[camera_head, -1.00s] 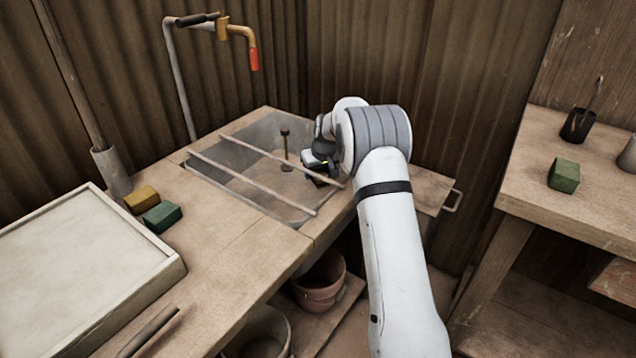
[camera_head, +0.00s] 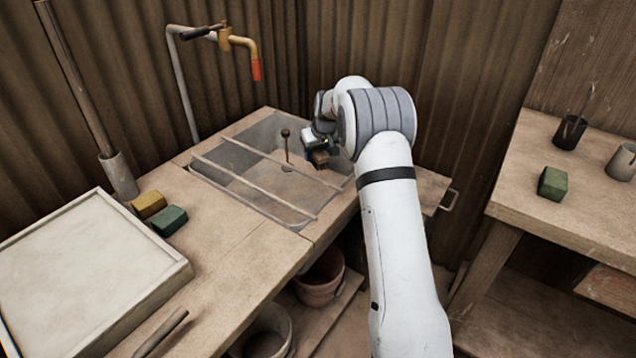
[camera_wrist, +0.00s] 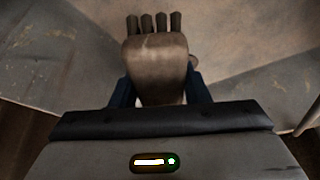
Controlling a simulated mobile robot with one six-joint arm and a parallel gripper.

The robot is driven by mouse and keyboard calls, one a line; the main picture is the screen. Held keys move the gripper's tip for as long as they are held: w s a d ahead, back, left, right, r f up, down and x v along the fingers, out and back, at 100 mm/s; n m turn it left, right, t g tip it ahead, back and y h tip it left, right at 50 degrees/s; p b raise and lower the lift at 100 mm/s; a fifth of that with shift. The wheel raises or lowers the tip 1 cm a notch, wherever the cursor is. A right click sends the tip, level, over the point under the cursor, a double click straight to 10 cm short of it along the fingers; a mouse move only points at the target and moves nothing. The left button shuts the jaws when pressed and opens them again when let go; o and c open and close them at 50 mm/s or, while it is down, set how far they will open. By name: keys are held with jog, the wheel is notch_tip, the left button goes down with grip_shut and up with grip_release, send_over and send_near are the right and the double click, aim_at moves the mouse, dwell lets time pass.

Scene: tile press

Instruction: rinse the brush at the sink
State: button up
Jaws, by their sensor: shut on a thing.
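The brush shows in the wrist view (camera_wrist: 155,68) as a pale brown wooden block with dark bristle tufts at its far end. My gripper (camera_wrist: 150,95) is shut on it, one dark finger on each side. In the head view my gripper (camera_head: 318,150) holds the brush (camera_head: 320,158) over the right part of the sink (camera_head: 268,196). The sink is a grey basin set in the wooden bench, with two thin bars across it. The tap (camera_head: 243,42), brass with a red-tipped spout, stands at the back left. No water is seen running from it.
A dark upright rod (camera_head: 286,148) with a knob stands in the sink. Yellow (camera_head: 148,204) and green (camera_head: 166,219) blocks lie on the bench beside a large framed slab (camera_head: 85,265). A second table (camera_head: 565,215) stands at the right, with a gap between.

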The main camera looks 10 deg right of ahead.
jog(key=shift+r+p, duration=2.85)
jog(key=shift+r, duration=1.9)
jog(key=shift+r+p, duration=1.35)
jog(key=shift+r, duration=0.65)
